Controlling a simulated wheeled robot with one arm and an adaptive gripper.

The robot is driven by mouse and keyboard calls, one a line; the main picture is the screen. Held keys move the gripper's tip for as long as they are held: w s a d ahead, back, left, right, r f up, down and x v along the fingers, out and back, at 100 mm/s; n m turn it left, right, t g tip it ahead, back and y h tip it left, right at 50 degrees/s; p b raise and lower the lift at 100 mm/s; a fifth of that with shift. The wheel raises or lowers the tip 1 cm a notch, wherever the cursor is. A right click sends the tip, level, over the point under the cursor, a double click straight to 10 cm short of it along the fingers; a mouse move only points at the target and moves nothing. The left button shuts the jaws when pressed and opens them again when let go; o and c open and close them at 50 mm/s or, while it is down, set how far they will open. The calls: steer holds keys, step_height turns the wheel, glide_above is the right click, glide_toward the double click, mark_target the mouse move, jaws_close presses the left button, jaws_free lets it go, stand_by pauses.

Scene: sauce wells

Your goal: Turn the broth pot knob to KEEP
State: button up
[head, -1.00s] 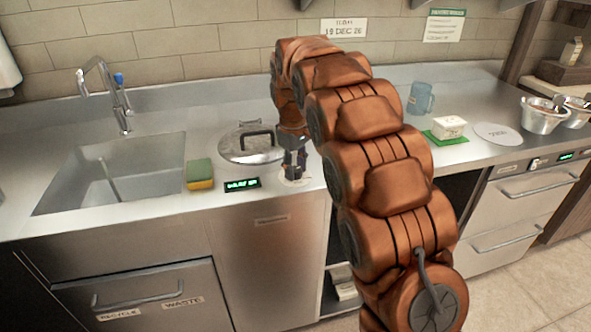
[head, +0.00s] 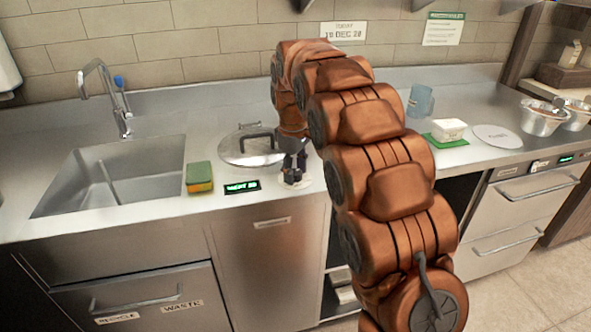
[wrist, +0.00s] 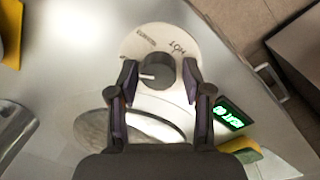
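The broth pot knob (wrist: 157,72) is a dark round knob on a pale dial plate (wrist: 130,48) in the wrist view. Its white pointer mark faces the left of that view. A label reading HOT sits at the dial's upper right; another at its upper left is too blurred to read. I cannot make out KEEP. My gripper (wrist: 160,76) has one finger on each side of the knob, with narrow gaps showing, so it looks open around it. In the head view my gripper (head: 294,176) is down at the counter's front, hiding the knob.
The lidded pot (head: 238,150) is just behind my gripper. A green-lit display (head: 242,187) and a sponge (head: 200,177) lie to the left, beside the sink (head: 110,175). A blue mug (head: 420,100) and a white block (head: 448,130) stand to the right.

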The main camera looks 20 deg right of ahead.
steer(key=shift+o, duration=0.7)
step_height(320, 180, up, 12)
steer(key=shift+s+a, duration=0.15)
steer(key=shift+a, duration=0.05)
stand_by(0.3)
stand_by(0.4)
